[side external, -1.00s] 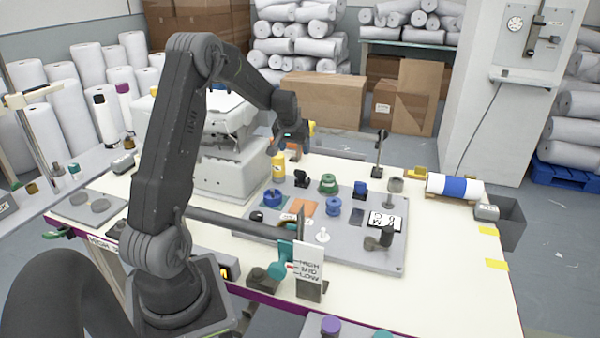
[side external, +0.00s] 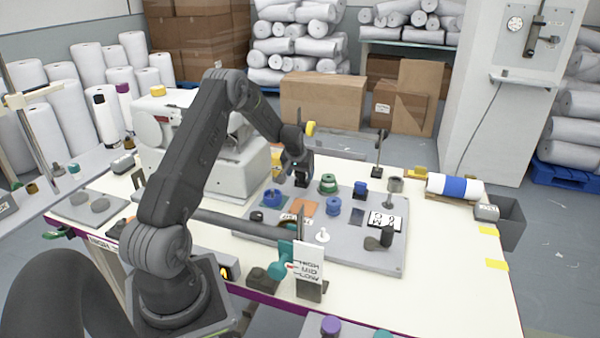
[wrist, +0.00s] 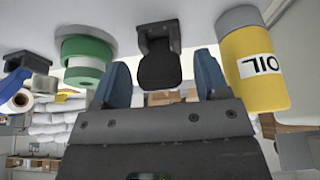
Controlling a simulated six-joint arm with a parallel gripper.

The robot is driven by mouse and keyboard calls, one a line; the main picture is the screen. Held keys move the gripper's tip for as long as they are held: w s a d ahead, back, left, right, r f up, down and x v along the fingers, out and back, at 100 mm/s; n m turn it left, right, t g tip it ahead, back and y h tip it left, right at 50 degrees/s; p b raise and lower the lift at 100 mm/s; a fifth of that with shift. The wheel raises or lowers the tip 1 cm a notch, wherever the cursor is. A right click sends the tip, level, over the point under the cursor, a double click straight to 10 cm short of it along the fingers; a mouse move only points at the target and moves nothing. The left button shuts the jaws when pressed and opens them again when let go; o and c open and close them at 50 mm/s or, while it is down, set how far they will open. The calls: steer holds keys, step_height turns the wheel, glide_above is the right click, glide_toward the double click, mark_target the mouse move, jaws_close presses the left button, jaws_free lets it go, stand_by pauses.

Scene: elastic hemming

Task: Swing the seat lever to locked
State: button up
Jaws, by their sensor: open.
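A black bracket with a rounded dark paddle (wrist: 158,68) stands on the grey plate and shows between my fingers in the wrist view; it may be the seat lever, but no label on it is readable. In the side view my gripper (side external: 298,172) is low over the plate and partly covers this black part (side external: 302,183). In the wrist view my gripper (wrist: 163,80) is open, with one blue fingertip on each side of the paddle. I cannot tell whether they touch. Another dark lever (side external: 381,238) stands at the plate's front right.
A yellow oil bottle (wrist: 258,70) is close on one side of my gripper, a green spool (wrist: 86,60) on the other. The table's right front is clear.

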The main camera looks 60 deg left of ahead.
steer(key=shift+c, duration=0.4)
jaws_close()
steer(key=shift+w+a+r+g+h, duration=0.15)
steer(key=shift+w+a+g+h, duration=0.25)
steer(key=shift+g+h, duration=0.4)
steer(key=shift+w+a+r+g+h, duration=0.1)
steer(key=shift+w+a+g+h, duration=0.2)
steer(key=shift+g+h, duration=0.3)
steer(key=shift+w+a+g+h, duration=0.3)
steer(key=shift+g+h, duration=0.3)
steer(key=shift+o, duration=0.4)
jaws_free()
steer(key=shift+a, duration=0.1)
